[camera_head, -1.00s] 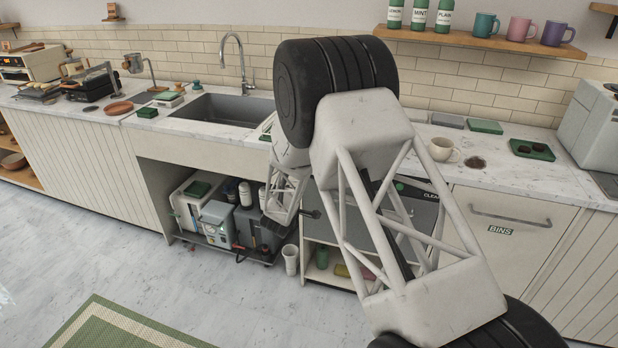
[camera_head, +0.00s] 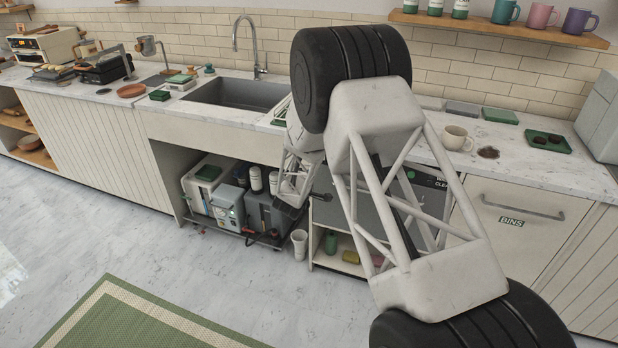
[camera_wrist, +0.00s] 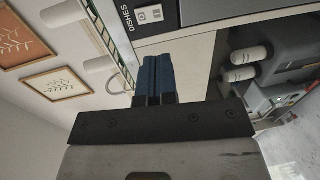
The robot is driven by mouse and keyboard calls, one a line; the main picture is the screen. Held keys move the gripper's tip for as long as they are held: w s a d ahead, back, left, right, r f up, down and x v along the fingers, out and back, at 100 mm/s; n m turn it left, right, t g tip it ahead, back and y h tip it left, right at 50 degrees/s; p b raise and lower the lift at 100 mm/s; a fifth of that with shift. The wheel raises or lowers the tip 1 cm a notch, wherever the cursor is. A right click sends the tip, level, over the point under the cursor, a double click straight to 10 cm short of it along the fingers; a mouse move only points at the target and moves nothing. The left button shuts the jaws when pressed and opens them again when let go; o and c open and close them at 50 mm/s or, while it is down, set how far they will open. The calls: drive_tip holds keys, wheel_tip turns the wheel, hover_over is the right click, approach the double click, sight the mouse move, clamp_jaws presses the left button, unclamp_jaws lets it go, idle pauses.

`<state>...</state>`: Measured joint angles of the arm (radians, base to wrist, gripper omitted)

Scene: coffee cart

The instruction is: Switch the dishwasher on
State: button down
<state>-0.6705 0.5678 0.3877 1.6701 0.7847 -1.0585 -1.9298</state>
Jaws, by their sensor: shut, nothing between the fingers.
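The dishwasher (camera_head: 352,212) is the grey-fronted machine under the counter, mostly hidden behind my arm in the head view. In the wrist view, a dark panel marked "DISHES" (camera_wrist: 124,18) lies at the top, with a small white switch-like square (camera_wrist: 150,14) beside the lettering. I cannot tell the switch's state. My gripper (camera_wrist: 153,62) is shut and empty. Its blue fingers point toward the pale cabinet face just below that panel in the picture, with no visible contact on the switch.
Under the sink (camera_head: 240,93), machines and bottles (camera_head: 228,203) fill the open bay. A mug (camera_head: 457,138) and a green tray (camera_head: 548,142) sit on the counter.

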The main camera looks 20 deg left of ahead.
drive_tip(key=w+f, duration=0.1)
drive_tip(key=w, duration=1)
drive_tip(key=shift+w+f, duration=0.2)
drive_tip(key=shift+w, duration=0.2)
drive_tip(key=shift+s, duration=0.1)
idle(0.3)
drive_tip(key=s+f, duration=0.1)
drive_tip(key=s, duration=1.2)
drive_tip(key=shift+s+f, duration=0.35)
drive_tip(key=shift+f, duration=0.05)
drive_tip(key=shift+d+r, duration=0.1)
